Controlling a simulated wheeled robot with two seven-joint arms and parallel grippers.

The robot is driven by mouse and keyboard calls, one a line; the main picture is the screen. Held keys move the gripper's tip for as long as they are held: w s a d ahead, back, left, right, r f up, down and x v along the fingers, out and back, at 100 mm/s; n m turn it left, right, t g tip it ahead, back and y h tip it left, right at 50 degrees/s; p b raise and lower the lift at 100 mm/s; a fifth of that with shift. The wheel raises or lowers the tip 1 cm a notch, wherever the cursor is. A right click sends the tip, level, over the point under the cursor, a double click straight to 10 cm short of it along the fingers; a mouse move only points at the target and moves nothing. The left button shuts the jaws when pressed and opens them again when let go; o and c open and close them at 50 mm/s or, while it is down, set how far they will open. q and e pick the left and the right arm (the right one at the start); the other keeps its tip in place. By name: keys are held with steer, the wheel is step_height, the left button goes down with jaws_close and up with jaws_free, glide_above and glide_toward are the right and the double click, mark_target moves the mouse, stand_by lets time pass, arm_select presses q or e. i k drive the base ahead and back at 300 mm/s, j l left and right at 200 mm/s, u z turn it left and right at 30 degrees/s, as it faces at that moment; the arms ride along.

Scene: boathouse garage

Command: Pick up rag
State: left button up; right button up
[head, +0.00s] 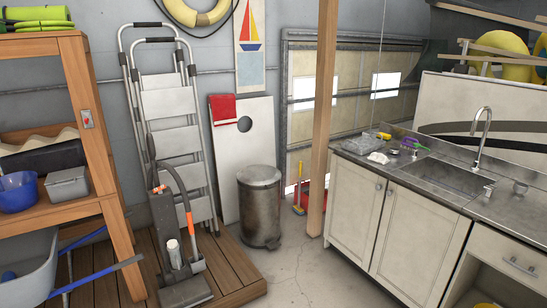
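A red cloth (223,107) hangs over the top left corner of a white board with a round hole (257,150), which leans against the back wall. A small crumpled whitish thing (378,158), perhaps a cloth, lies on the counter left of the sink. I cannot tell for sure which of these is the rag. Neither of my grippers is in view.
A metal counter with a sink (445,178) stands at the right, with small items on it. A lidded bin (260,205), wooden post (322,120), vacuum (175,245), ladder (170,110) and wooden shelf (75,205) stand around. Concrete floor (310,270) is clear in front.

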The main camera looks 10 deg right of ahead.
mark_target(377, 157)
steer(key=i+l+z, duration=0.15)
steer(key=i+z, duration=0.35)
steer(key=i, duration=0.4)
steer(key=i+j+z, duration=0.2)
steer(key=i+z, duration=0.25)
steer(key=i, duration=0.45)
